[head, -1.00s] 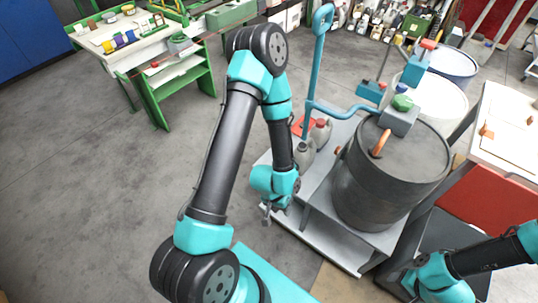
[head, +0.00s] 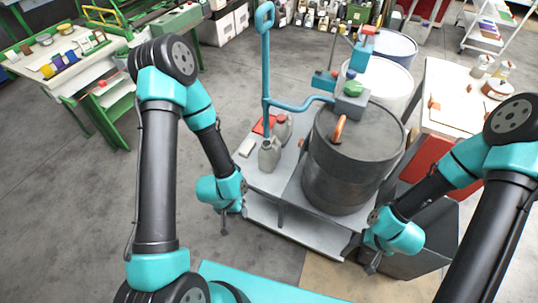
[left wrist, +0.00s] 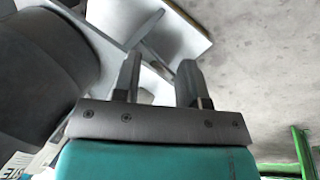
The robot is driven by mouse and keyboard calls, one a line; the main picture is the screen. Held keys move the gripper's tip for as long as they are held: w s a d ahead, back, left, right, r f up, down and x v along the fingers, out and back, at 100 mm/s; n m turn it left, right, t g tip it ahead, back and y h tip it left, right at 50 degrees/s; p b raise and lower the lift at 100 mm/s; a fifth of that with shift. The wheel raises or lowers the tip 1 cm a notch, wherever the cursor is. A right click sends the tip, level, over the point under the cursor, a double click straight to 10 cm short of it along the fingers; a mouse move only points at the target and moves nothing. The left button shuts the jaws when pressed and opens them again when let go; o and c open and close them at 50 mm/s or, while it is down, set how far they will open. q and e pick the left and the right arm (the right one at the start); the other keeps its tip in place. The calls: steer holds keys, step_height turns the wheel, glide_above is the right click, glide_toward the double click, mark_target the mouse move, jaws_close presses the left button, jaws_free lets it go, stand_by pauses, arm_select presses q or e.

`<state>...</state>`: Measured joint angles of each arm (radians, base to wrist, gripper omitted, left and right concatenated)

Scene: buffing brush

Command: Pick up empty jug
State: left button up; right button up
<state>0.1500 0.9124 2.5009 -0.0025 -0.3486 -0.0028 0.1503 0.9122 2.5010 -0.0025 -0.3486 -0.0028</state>
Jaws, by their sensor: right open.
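Two grey jugs stand on the left part of the grey cart (head: 268,214). The nearer jug (head: 269,155) has no bright cap that I can make out. I cannot tell which is empty. My left gripper (head: 224,230) is in front of the cart's left end, apart from the jugs. In the left wrist view my left gripper (left wrist: 158,68) has its fingers apart with nothing between them. My right gripper (head: 372,267) is open near the cart's front right corner, below the dark drum (head: 345,180).
The drum fills the cart's right side, with a blue pump handle (head: 265,60) rising behind the jugs. A white-topped bench (head: 450,100) stands at right, a green workbench (head: 75,75) at left. The floor (head: 60,220) between is clear.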

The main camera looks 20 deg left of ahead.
arm_select(q)
steer(key=o, duration=1.1)
